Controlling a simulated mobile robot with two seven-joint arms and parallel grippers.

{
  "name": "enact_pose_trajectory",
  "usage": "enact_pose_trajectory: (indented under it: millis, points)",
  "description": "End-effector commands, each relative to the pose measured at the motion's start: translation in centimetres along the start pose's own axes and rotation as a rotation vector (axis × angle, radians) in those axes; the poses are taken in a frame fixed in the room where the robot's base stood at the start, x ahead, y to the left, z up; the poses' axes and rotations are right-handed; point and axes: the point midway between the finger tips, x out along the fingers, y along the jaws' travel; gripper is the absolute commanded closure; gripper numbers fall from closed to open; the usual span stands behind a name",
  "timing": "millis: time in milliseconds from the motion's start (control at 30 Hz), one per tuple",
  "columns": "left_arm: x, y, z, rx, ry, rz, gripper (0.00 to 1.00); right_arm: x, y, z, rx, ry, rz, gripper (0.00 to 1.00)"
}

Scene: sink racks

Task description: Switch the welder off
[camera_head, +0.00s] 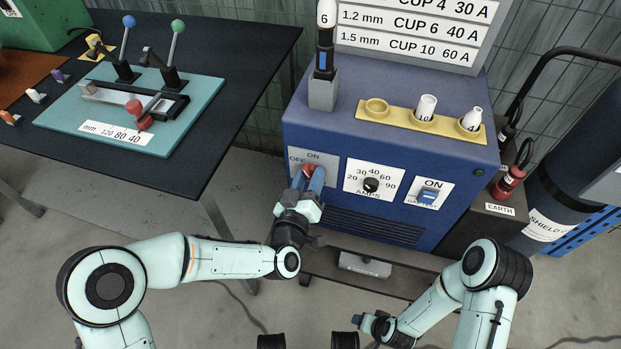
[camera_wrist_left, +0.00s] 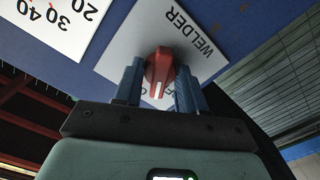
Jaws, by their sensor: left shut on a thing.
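The welder (camera_head: 370,110) is a blue cabinet in the head view. The knob's white mark points down in that view, toward letters partly hidden by knob and fingers. I cannot tell which word it points at. My right gripper (camera_head: 363,321) is low in front of the welder, away from it; its jaw opening is unclear.
A yellow cup rack (camera_head: 398,115) and a torch holder (camera_head: 323,90) stand on top. A dark table (camera_head: 240,60) with a teal lever board (camera_head: 70,115) is left.

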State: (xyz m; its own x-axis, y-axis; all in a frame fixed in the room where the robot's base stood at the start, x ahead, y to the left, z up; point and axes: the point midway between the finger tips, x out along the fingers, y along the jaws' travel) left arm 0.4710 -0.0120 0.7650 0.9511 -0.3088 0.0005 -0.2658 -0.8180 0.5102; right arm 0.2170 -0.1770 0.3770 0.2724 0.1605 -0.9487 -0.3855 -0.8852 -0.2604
Motion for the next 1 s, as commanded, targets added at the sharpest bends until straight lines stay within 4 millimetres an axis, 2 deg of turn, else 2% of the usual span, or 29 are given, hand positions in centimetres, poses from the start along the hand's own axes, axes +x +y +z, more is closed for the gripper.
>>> enact_pose_trajectory:
  millis: [233, 533, 567, 867, 1000]
  points:
    - [-0.02, -0.11, 0.15, -0.316, -0.002, -0.001, 0.96, 1.13, 0.26, 0.12, 0.0, -0.002, 0.001, 0.32]
    - [-0.05, -0.01, 0.08, -0.368, -0.003, -0.001, 0.96, 1.12, 0.26, 0.12, 0.0, -0.002, 0.001, 0.32]
    - [-0.04, -0.01, 0.08, -0.368, -0.003, -0.001, 0.53, 1.12, 0.26, 0.12, 0.0, -0.002, 0.001, 0.32]
    - [-0.09, -0.01, 0.04, -0.366, -0.002, 0.0, 0.53, 1.11, 0.26, 0.12, 0.0, -0.002, 0.001, 0.32]
    - [-0.87, 0.0, 0.01, -0.364, -0.001, -0.001, 0.53, 1.0, 0.23, 0.11, 0.0, -0.002, 0.001, 0.32]
